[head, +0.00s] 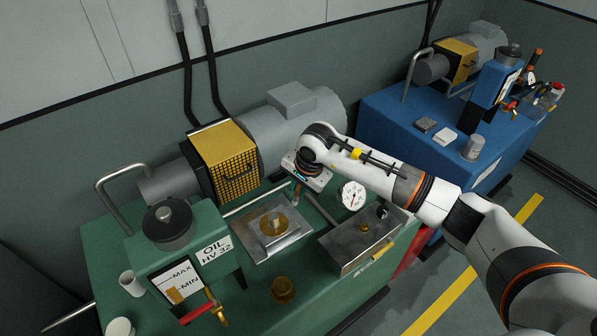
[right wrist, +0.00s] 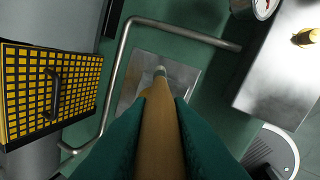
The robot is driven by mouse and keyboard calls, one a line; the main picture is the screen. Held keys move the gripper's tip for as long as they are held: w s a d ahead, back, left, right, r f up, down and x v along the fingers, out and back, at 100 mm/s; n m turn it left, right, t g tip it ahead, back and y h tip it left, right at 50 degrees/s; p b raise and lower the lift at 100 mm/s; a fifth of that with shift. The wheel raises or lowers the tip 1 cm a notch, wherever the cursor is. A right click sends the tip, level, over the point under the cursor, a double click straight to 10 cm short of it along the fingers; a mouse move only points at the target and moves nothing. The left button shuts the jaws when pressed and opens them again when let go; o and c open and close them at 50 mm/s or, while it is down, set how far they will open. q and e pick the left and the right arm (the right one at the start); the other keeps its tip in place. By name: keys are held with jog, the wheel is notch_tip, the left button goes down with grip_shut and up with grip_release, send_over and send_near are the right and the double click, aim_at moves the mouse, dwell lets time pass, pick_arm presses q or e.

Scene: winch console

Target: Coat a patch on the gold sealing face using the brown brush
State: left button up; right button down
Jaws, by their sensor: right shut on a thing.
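The gold sealing face (head: 268,231) is a round disc with a raised centre on a square steel plate (head: 292,243), on top of the green console. My right gripper (head: 298,190) is shut on the brown brush (right wrist: 161,120), above and to the right of the gold face in the head view. In the right wrist view the brush handle runs away between the two green fingers (right wrist: 161,140). Its pale tip (right wrist: 160,71) shows against the steel plate (right wrist: 187,72). Whether the tip touches anything cannot be told. My left gripper is out of view.
A steel box (head: 362,243) and a pressure gauge (head: 352,195) stand right of the plate. A yellow mesh guard (head: 228,160) and motor lie behind. An oil tank (head: 185,245) and bent pipe (head: 112,180) are left.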

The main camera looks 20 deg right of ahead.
jog(key=shift+r+p, duration=0.3)
jog(key=shift+r, duration=0.65)
notch_tip(320, 180, up, 2)
jog(key=shift+r+p, duration=0.1)
jog(key=shift+p, duration=0.35)
jog(key=shift+s+r, duration=0.1)
jog(key=shift+r, duration=0.25)
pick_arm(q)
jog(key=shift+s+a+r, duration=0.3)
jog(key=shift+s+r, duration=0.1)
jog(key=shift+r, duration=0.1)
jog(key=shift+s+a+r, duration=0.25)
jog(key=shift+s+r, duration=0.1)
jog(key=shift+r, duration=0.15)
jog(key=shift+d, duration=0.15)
